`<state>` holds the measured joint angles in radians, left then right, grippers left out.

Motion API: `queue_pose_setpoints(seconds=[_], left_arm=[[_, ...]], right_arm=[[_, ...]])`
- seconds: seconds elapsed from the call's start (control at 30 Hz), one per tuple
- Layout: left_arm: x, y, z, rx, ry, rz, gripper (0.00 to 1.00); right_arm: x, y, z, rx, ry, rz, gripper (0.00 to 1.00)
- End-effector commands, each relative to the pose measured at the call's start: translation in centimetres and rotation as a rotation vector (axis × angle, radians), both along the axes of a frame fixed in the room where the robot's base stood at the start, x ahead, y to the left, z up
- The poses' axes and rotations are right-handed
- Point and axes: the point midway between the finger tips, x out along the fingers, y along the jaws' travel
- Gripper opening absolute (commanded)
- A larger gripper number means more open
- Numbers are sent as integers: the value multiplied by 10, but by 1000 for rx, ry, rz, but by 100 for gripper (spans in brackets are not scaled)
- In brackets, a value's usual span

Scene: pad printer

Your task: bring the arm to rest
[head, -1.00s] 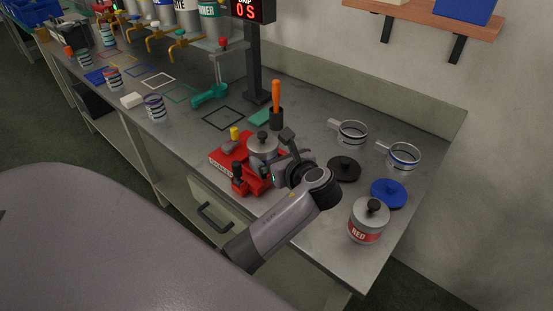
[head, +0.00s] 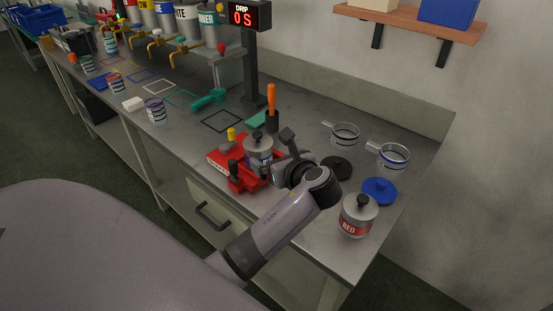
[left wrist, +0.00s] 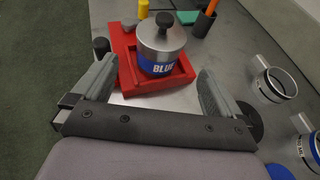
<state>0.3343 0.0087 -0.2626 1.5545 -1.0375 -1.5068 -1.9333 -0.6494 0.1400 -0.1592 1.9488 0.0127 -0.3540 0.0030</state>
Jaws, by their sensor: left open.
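My left gripper (left wrist: 155,85) is open and empty. Its two fingers stand wide apart, pointing toward a grey can with a blue label reading BLUE (left wrist: 163,50). The can has a black knob on its lid. It sits upright in the red fixture (left wrist: 124,47), just beyond the fingertips, with a gap visible on either side. In the head view the left gripper (head: 269,168) is at the near right side of this can (head: 258,150) and of the red fixture (head: 222,155), and partly covers them. My right gripper is not in view.
A can labelled RED (head: 357,220), a blue disc (head: 380,190) and a black disc (head: 336,168) lie right of my arm. Two handled rings (head: 394,156) stand behind. An orange-handled tool stands in a black cup (head: 272,123).

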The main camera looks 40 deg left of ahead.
Motion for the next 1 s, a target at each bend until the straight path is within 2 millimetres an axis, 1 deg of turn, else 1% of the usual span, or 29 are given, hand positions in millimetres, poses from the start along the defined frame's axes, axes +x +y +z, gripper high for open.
queue_pose_setpoints(seconds=[0.37,0.47,0.53,0.67,0.7,0.77,0.8,0.87,0.9,0.97,1.0], left_arm=[[0,0,0,-2,-1,1,100],[-5,0,-6,-38,-23,11,100],[-15,-1,-17,-105,-63,34,100],[-46,-6,-47,-321,-192,124,100],[-58,-9,-57,-401,-238,164,100],[-76,-13,-70,-521,-307,233,100],[-88,-17,-78,-599,-349,283,100],[-107,-22,-87,-713,-411,364,100],[-119,-26,-93,-787,-450,423,100],[-138,-32,-99,-891,-505,515,100],[-151,-37,-103,-958,-540,580,100]], right_arm=[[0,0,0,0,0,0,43],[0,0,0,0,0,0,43],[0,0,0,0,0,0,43],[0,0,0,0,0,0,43],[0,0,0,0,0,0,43],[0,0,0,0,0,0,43],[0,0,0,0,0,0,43],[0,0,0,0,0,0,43],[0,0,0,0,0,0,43],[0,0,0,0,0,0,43],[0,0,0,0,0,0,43]])
